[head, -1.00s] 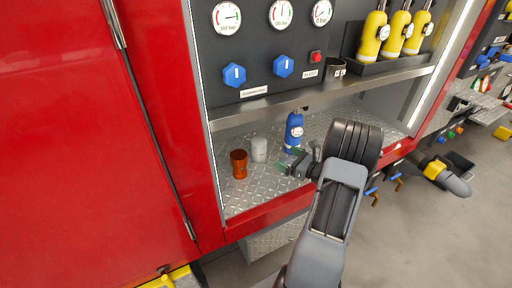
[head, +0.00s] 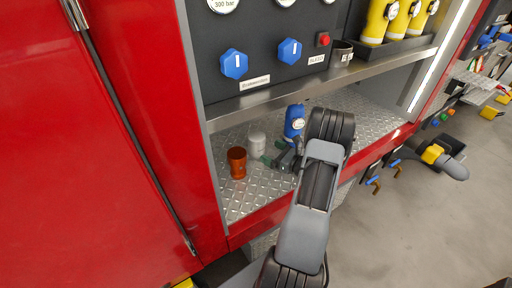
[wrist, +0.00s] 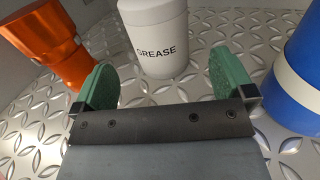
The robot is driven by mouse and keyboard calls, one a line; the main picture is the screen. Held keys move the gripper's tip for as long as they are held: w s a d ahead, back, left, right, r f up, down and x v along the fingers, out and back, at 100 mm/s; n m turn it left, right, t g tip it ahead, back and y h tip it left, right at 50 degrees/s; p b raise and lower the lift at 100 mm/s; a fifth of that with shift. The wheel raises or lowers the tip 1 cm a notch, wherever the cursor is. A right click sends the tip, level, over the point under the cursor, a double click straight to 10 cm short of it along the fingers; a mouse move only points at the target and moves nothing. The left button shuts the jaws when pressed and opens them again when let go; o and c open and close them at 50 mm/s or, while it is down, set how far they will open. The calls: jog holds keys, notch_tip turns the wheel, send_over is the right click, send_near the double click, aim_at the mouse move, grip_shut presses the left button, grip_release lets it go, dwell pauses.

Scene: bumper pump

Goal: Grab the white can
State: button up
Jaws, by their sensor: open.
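The white can (head: 257,142) stands upright on the diamond-plate shelf between an orange cup and a blue bottle. In the wrist view the white can (wrist: 157,38) is labelled GREASE and sits straight ahead, between and just beyond the green fingertips. My gripper (head: 280,160) reaches in from the right, low over the shelf. In the wrist view my gripper (wrist: 165,85) is open and empty, with one finger on each side of the can's lower part. I cannot tell whether a finger touches it.
The orange cup (head: 237,163) stands close left of the can; it also shows in the wrist view (wrist: 50,45). The blue bottle (head: 294,122) stands to the right. A metal ledge (head: 300,97) runs above the shelf (head: 252,196). A red panel (head: 90,150) borders the left.

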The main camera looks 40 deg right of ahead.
aim_at(257, 144)
jog(key=shift+w+a, duration=0.15)
jog(key=shift+w, duration=0.2)
jog(key=shift+b+x, duration=0.55)
jog(key=shift+x, duration=2.85)
jog(key=shift+c, duration=0.5)
jog(key=shift+r, duration=0.1)
jog(key=c, duration=1.1)
jog(key=shift+o, duration=0.2)
